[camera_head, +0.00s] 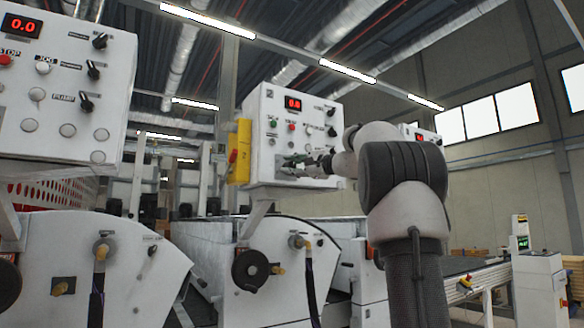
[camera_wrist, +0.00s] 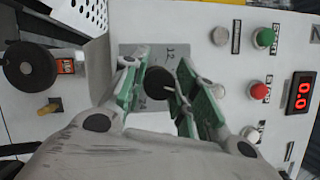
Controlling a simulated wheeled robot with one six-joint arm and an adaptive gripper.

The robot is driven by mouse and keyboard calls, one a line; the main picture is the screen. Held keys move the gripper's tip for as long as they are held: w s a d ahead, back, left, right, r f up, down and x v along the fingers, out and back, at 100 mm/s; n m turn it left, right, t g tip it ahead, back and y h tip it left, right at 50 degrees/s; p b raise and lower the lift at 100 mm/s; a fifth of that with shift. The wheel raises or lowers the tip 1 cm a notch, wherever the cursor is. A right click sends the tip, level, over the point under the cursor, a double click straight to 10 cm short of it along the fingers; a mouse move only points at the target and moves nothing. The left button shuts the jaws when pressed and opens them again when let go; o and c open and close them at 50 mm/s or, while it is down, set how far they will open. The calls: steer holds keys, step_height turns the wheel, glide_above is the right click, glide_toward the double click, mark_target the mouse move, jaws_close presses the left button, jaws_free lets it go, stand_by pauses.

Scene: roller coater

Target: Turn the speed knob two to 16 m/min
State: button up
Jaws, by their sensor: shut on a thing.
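The black speed knob (camera_wrist: 160,82) sits on a grey scale plate (camera_wrist: 143,52) on the white panel. A "12" mark shows on the plate; most other marks are hidden or too blurred to read. My gripper (camera_wrist: 162,90) has its green-padded fingers on either side of the knob and is shut on it. In the head view my gripper (camera_head: 308,164) is at the lower part of the middle control box (camera_head: 262,130), and the knob is hidden there. The box's red display (camera_head: 293,103) reads 0.0, as does the display in the wrist view (camera_wrist: 301,92).
A green button (camera_wrist: 264,38) and a red button (camera_wrist: 259,90) lie right of the knob in the wrist view. A yellow box (camera_head: 240,152) is on the control box's left side. Another control box (camera_head: 62,95) stands at left, with rollers and hoses below.

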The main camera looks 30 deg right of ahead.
steer(key=shift+f+n+g+h, duration=0.1)
steer(key=shift+n+g+h, duration=0.4)
steer(key=shift+n, duration=1.4)
steer(key=shift+g+y, duration=0.3)
steer(key=o, duration=1)
steer(key=v, duration=1.2)
